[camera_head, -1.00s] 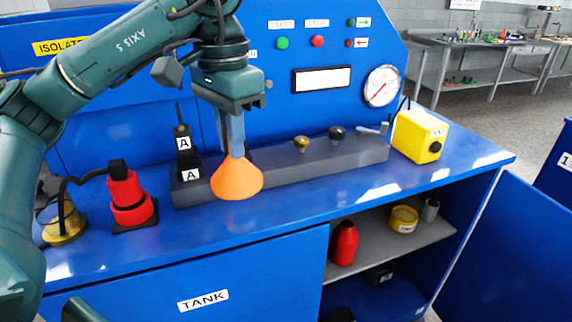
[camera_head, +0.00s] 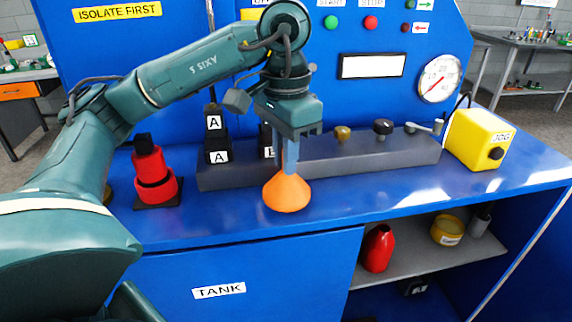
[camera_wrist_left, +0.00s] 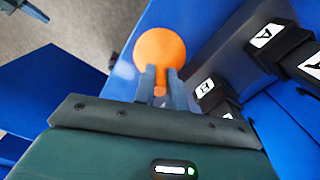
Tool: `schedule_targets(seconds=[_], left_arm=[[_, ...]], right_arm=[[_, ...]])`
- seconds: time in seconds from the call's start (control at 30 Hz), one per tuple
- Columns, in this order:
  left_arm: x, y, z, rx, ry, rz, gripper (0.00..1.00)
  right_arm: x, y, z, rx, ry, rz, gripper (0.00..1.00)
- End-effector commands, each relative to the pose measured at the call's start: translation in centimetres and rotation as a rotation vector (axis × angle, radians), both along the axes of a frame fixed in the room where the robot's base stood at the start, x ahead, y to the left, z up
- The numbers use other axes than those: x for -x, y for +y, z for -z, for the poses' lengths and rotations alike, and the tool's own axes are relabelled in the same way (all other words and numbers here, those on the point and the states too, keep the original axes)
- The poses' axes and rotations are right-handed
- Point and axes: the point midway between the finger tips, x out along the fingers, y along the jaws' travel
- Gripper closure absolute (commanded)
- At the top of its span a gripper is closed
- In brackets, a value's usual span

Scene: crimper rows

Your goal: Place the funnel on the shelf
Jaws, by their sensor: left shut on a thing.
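The orange funnel (camera_head: 287,193) hangs wide end down from my left gripper (camera_head: 287,160), over the blue bench top near its front edge. My left gripper is shut on the funnel's narrow stem. In the left wrist view the funnel (camera_wrist_left: 160,52) shows beyond the fingers of the left gripper (camera_wrist_left: 161,85). In the head view I cannot tell whether its rim touches the bench. The grey shelf (camera_head: 408,252) is inside the open cabinet, below and to the right. It bears a red bottle (camera_head: 377,250), a yellow tin (camera_head: 447,231) and a grey cylinder (camera_head: 480,222).
A dark control block (camera_head: 385,158) with knobs and levers marked A stands behind the funnel. A red device (camera_head: 153,178) is at left, a yellow box (camera_head: 478,138) at right. The TANK door (camera_head: 240,280) is closed left of the opening. The shelf's front middle is clear.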

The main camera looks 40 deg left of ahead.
Motion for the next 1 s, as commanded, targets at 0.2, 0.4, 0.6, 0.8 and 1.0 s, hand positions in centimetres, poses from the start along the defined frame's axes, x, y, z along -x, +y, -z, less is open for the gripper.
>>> schedule_targets(seconds=[0.2,0.4,0.6,0.8,1.0], left_arm=[[0.0,0.0,1.4,0.000,-0.002,0.001,1.00],[0.0,0.0,1.7,0.000,-0.001,0.001,1.00],[0.0,0.0,1.8,0.000,0.000,0.001,0.78],[0.0,0.0,1.8,0.000,0.001,0.001,0.66],[0.0,0.0,1.7,0.000,0.000,0.001,0.66]], right_arm=[[-0.3,0.0,-0.4,0.001,-0.008,0.000,1.00],[-0.5,-0.1,-0.2,0.001,-0.011,0.001,1.00],[-0.5,0.0,-0.2,0.000,-0.013,0.001,1.00],[-0.6,0.0,-0.4,-0.002,-0.018,0.000,1.00],[-0.6,0.0,-0.5,-0.003,-0.019,-0.001,1.00]])
